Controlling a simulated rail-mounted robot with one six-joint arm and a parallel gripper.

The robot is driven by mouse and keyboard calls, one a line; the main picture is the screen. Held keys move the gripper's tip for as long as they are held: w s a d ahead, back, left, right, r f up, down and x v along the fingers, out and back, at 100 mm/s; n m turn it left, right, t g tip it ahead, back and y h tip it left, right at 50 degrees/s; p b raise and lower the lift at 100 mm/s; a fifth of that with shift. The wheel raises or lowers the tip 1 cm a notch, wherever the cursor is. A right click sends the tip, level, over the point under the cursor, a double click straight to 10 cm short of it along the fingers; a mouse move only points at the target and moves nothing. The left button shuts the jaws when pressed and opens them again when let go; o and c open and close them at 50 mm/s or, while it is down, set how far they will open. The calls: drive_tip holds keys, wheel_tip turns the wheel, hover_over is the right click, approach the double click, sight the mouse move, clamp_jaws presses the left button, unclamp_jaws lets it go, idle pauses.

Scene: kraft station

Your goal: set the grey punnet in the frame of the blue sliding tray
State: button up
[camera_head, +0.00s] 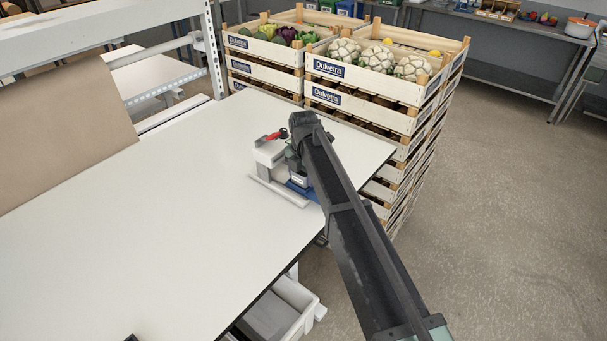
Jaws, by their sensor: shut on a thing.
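The blue sliding tray (301,190) shows as a small blue strip near the right edge of the white table, beside a light grey rail. My arm comes in from the lower right and covers most of it. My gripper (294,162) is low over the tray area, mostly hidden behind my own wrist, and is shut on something. I cannot make out the grey punnet clearly; the thing between the jaws is hidden, and so is whether it touches the tray's frame.
A white block (268,153) with a red and black item (273,136) on top stands just left of my gripper. Stacked wooden crates (370,85) of vegetables rise close behind the table (150,230). The table's left and middle are clear.

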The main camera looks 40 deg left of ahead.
drive_tip(key=shift+s+d+f+b, duration=0.2)
drive_tip(key=shift+b, duration=0.15)
idle(0.6)
drive_tip(key=o, duration=0.8)
drive_tip(key=shift+s+d, duration=0.1)
drive_tip(key=shift+o, duration=1)
drive_tip(key=shift+r+p, duration=0.45)
drive_tip(key=shift+p, duration=0.1)
drive_tip(key=r+p, duration=0.7)
drive_tip(key=shift+w+a, duration=0.3)
